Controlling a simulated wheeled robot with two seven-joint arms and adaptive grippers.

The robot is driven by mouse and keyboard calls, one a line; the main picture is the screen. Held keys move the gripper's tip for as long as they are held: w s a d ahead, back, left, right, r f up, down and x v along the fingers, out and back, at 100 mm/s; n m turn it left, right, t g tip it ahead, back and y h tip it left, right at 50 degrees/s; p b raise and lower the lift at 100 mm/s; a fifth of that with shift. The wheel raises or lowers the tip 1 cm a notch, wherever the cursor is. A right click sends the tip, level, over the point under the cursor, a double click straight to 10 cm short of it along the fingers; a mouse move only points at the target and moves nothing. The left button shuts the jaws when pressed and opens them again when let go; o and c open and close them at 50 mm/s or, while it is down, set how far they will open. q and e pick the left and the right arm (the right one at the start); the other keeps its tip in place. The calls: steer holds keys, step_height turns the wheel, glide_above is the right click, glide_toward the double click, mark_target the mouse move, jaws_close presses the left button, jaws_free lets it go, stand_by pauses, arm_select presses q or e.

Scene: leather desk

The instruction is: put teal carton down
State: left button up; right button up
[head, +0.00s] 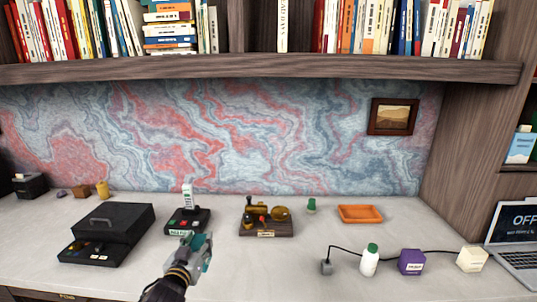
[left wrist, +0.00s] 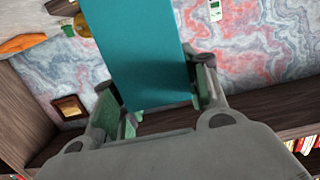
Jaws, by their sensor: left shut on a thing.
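The teal carton (head: 205,249) is in my left gripper (head: 191,254), at the front of the desk in the head view. In the left wrist view the teal carton (left wrist: 140,45) fills the gap between the fingers of my left gripper (left wrist: 158,98), which is shut on it. The gripper hides part of the carton in the head view. I cannot tell whether the carton touches the desk (head: 240,275). My right gripper is in neither view.
Behind the gripper is a black device (head: 188,220) with coloured buttons. A black case (head: 108,232) stands left, a wooden stand (head: 267,229) right. An orange tray (head: 360,214), white bottle (head: 370,262), purple box (head: 411,262) and cream box (head: 473,259) are farther right. The front middle is clear.

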arm_select(q)
steer(key=s+f, duration=0.1)
steer(key=f, duration=0.1)
steer(key=s+f, duration=0.2)
steer(key=f, duration=0.1)
steer(key=shift+a+f, duration=0.25)
steer(key=shift+f, duration=0.1)
steer(key=s+f, duration=0.7)
steer(key=f, duration=0.4)
steer(key=shift+s+y, duration=0.3)
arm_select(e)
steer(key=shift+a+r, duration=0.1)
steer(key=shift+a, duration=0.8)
arm_select(q)
steer(key=shift+r, duration=0.1)
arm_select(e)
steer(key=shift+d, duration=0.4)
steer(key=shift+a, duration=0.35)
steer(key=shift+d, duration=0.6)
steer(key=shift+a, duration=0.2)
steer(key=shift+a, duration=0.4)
